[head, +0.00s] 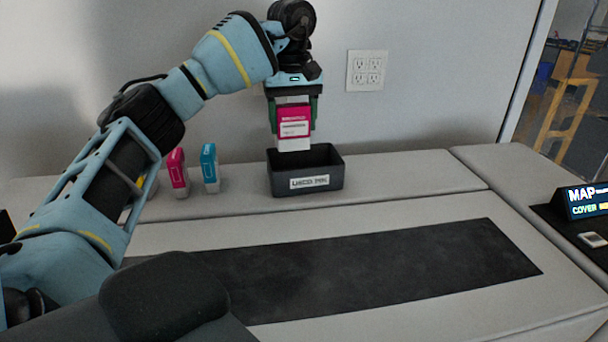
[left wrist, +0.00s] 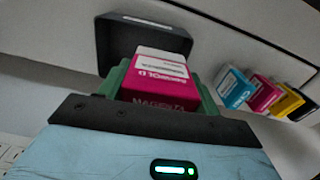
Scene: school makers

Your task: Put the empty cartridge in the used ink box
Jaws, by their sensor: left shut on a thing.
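My left gripper (head: 294,118) is shut on a magenta cartridge (head: 293,123) with a white label and a pale lower end. It holds the cartridge upright just above the used ink box (head: 325,181), a black open-topped box with a white label on its front. In the left wrist view the green fingers of the left gripper (left wrist: 163,92) clasp the magenta cartridge (left wrist: 160,78) from both sides, and the dark box (left wrist: 118,48) lies beyond it. Whether the cartridge's lower end is inside the box rim I cannot tell. My right gripper is not in view.
A magenta cartridge (head: 178,172) and a cyan cartridge (head: 210,167) stand left of the box. The left wrist view also shows a yellow cartridge (left wrist: 287,100) and a black one (left wrist: 304,111). A dark mat (head: 400,262) lies clear in front. A wall with an outlet (head: 367,70) stands behind.

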